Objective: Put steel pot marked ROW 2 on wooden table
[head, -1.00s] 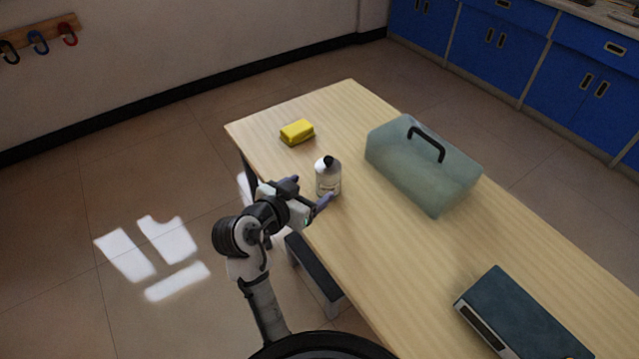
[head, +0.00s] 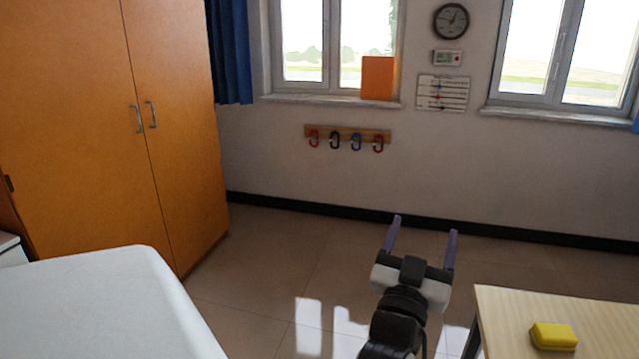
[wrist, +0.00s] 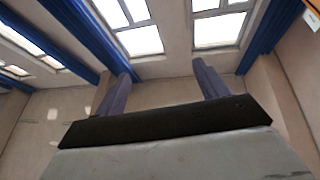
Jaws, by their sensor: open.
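My gripper (head: 422,240) is open and empty in the head view, raised over the floor to the left of the wooden table (head: 500,305). Its two purple fingers stand apart with nothing between them. The wrist view also shows the open fingers of my gripper (wrist: 163,85), with walls, windows and curtains beyond. Only the far left corner of the wooden table shows, with a yellow sponge (head: 553,337) on it. No steel pot is visible in the current frames.
A white-covered surface (head: 90,305) fills the lower left. An orange cabinet (head: 70,120) stands behind it. A hook rail (head: 348,134) hangs on the back wall. Clear floor (head: 290,255) lies between the white surface and the wooden table.

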